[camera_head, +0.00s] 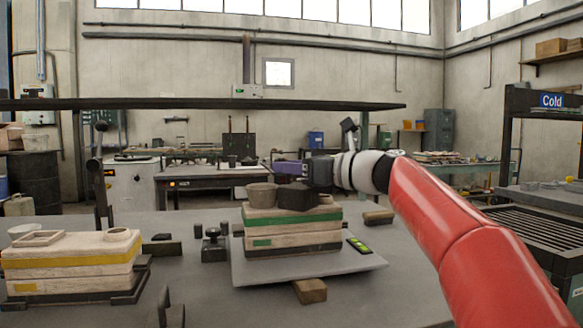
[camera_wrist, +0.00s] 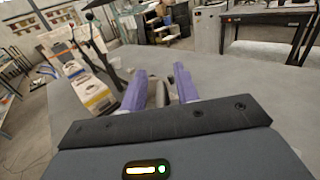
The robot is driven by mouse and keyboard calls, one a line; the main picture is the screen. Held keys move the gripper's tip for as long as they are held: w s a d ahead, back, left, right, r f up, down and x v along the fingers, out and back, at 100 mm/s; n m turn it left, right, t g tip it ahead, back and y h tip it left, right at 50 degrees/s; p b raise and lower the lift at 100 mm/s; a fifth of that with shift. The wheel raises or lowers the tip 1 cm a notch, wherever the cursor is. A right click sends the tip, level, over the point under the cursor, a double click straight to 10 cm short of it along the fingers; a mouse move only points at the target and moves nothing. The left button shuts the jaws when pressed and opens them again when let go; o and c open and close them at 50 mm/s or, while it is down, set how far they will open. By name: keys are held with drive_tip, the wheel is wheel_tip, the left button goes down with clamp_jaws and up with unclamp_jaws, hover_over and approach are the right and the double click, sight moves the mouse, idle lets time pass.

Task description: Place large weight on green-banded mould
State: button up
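The green-banded mould (camera_head: 262,240) stands on a pale tilted-looking plate (camera_head: 345,264) in the middle of the table. A smaller dark weight with a knob (camera_head: 214,247) stands on the table left of the mould.
A yellow-banded mould (camera_head: 70,264) stands at the left, also in the wrist view (camera_wrist: 92,92). A wooden block (camera_head: 310,291) lies at the plate's front edge, and a green-lit level (camera_head: 358,246) lies on the plate. A grated bench (camera_head: 535,235) is at the right.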

drive_tip(key=v, duration=1.2)
drive_tip(key=shift+b, duration=0.45)
drive_tip(key=shift+r, duration=0.1)
